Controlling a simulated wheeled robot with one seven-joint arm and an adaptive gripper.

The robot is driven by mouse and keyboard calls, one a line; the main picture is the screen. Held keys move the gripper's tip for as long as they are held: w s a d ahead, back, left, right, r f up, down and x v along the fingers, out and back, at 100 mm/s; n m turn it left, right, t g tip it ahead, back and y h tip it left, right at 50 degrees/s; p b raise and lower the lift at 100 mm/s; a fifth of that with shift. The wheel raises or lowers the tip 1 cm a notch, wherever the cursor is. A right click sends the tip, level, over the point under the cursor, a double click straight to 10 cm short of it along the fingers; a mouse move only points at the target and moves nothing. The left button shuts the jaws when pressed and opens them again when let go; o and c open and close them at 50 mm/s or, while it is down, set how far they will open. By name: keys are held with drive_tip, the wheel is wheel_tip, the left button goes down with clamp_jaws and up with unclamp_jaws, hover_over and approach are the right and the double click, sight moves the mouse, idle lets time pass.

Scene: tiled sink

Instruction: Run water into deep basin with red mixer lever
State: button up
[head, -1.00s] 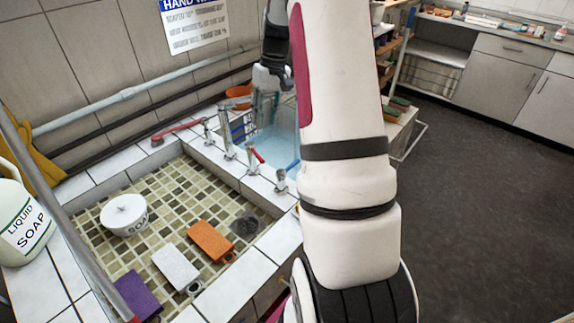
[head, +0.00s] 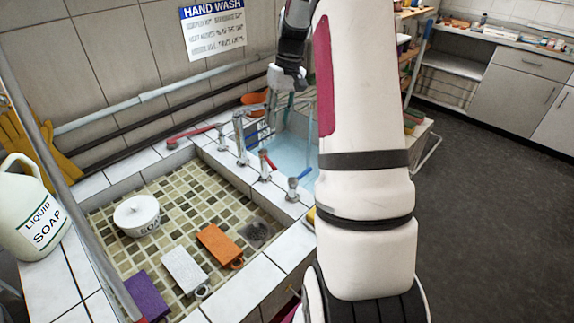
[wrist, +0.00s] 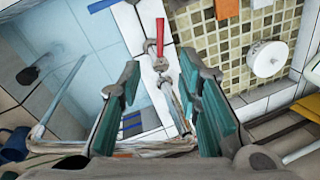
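The red mixer lever (head: 268,160) sits on a metal tap on the tiled ledge between the two basins. In the wrist view the red lever (wrist: 160,35) is just beyond the gap between my fingertips, apart from them. The deep basin (head: 290,152) has a pale blue interior, partly hidden behind my arm. It fills the left of the wrist view (wrist: 85,55); I cannot tell whether water stands in it. My gripper (wrist: 159,68) is open and empty, its teal-padded fingers pointing down. In the head view my gripper (head: 285,105) hangs over the back of the deep basin.
A blue lever (head: 301,174) is on the same ledge. A metal tap column (head: 240,140) and a long red handle (head: 190,135) are near the back. The shallow basin holds a soap bowl (head: 136,214) and coloured blocks. A soap jug (head: 30,210) stands left.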

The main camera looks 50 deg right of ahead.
sight(271, 162)
drive_tip(key=a+f, duration=0.1)
drive_tip(key=f, duration=0.3)
drive_tip(key=f+p, duration=0.1)
drive_tip(key=f, duration=0.4)
drive_tip(key=a+f, duration=0.1)
drive_tip(key=f, duration=0.3)
drive_tip(key=shift+w+a+f+p, duration=0.25)
drive_tip(key=shift+w+a+p, duration=0.05)
drive_tip(key=shift+w+p, duration=0.1)
clamp_jaws()
